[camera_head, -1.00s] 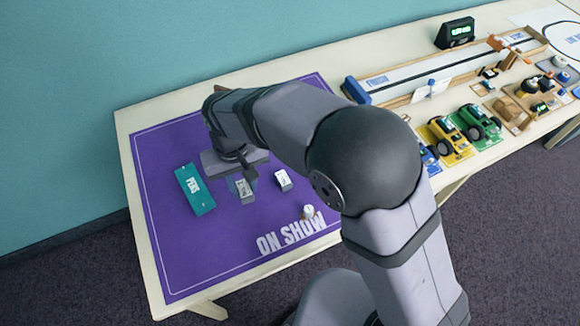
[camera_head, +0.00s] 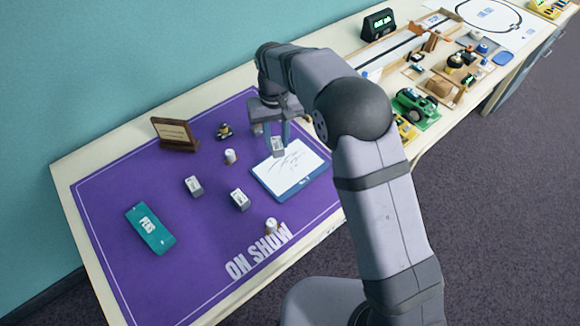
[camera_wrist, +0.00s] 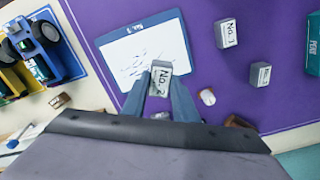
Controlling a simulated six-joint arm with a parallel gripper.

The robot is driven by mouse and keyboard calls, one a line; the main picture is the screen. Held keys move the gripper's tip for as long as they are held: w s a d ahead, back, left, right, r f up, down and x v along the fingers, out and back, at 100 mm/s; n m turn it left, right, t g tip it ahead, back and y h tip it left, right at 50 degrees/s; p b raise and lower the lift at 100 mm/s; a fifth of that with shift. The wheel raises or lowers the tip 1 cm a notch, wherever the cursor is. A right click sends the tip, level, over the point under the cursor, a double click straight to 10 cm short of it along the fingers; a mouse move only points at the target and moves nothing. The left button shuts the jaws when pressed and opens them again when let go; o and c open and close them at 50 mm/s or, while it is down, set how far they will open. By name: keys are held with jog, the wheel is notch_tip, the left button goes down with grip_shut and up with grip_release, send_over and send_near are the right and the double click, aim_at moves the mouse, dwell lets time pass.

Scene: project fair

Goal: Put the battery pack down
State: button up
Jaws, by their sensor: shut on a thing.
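My gripper (camera_head: 273,138) is shut on a small grey-and-white labelled block, the battery pack (camera_head: 278,150). In the wrist view the battery pack (camera_wrist: 160,74) sits between my two blue-grey fingers, its label facing the camera. It is over the upper left part of a white, blue-edged board with scribbled lines (camera_head: 297,168). In the wrist view that board (camera_wrist: 132,59) lies behind and left of the pack. I cannot tell whether the pack touches the board.
Two similar blocks (camera_head: 193,185) (camera_head: 239,199) stand on the purple mat (camera_head: 190,255). A teal case (camera_head: 150,228), white-topped cylinders (camera_head: 230,156) (camera_head: 271,225), a brown plaque (camera_head: 174,133) and a small dark item (camera_head: 224,130) are also there. A green vehicle (camera_head: 414,106) stands right.

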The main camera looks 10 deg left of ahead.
jog(key=shift+w+a+r+n, duration=0.3)
jog(key=shift+w+r+n, duration=0.1)
jog(key=shift+r+n, duration=0.7)
jog(key=shift+s+d+r+n, duration=0.1)
jog(key=shift+s+n, duration=0.1)
jog(key=shift+n, duration=0.2)
jog(key=shift+s+d+n, duration=0.15)
jog(key=shift+s+n, duration=0.2)
jog(key=shift+n, duration=0.65)
jog(key=p, duration=0.2)
send_over(278, 168)
jog(key=shift+f, duration=5.05)
jog(key=shift+f, duration=0.15)
jog(key=o, duration=1.1)
